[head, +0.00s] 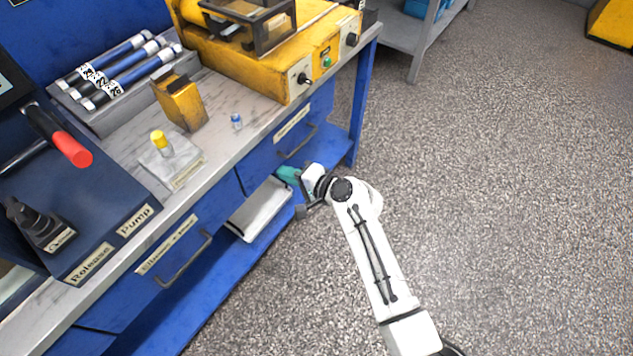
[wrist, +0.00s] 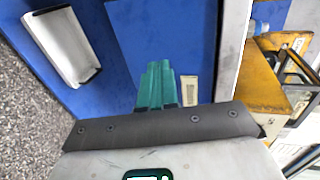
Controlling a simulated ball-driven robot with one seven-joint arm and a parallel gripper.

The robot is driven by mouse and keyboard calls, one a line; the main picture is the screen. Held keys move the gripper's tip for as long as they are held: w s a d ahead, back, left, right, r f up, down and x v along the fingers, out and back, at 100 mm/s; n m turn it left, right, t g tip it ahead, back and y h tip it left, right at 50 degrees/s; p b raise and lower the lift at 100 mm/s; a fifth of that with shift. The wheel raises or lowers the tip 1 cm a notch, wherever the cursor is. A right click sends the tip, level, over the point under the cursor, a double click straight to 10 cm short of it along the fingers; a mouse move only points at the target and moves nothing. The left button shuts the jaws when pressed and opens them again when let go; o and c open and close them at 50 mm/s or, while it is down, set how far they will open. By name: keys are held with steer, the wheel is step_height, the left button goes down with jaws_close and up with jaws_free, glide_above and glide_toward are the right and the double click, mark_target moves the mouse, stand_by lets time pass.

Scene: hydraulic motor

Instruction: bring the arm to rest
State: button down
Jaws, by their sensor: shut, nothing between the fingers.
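My white arm reaches up from the lower right in the head view, over the floor in front of the workbench. My gripper (head: 287,174), with teal fingers, is at its end, close to the blue drawer fronts and below the bench top. In the wrist view the gripper's teal fingers (wrist: 157,85) are together with nothing between them. They point toward the blue bench front. Whether the fingertips touch the bench cannot be told.
The workbench top (head: 225,135) carries a yellow machine (head: 270,55), a yellow block (head: 180,103), a tray of cylinders (head: 120,75) and a red-handled lever (head: 70,148). A drawer handle (head: 300,143) sits near my gripper. A grey tray (head: 258,210) lies below.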

steer(key=v, duration=0.7)
steer(key=shift+s+d+p, duration=0.15)
steer(key=shift+d+p, duration=0.2)
steer(key=s+d+n+g+h+p, duration=0.2)
steer(key=s+d+h, duration=0.4)
steer(key=s+d, duration=0.8)
steer(key=s+d+r+n+g+h+p, duration=0.1)
steer(key=s+d+n+g+h, duration=0.3)
steer(key=s+d, duration=0.9)
steer(key=s+g+h+p, duration=0.1)
steer(key=s, duration=0.7)
steer(key=shift+d+r+n+h+p, duration=0.35)
steer(key=shift+n+h, duration=0.05)
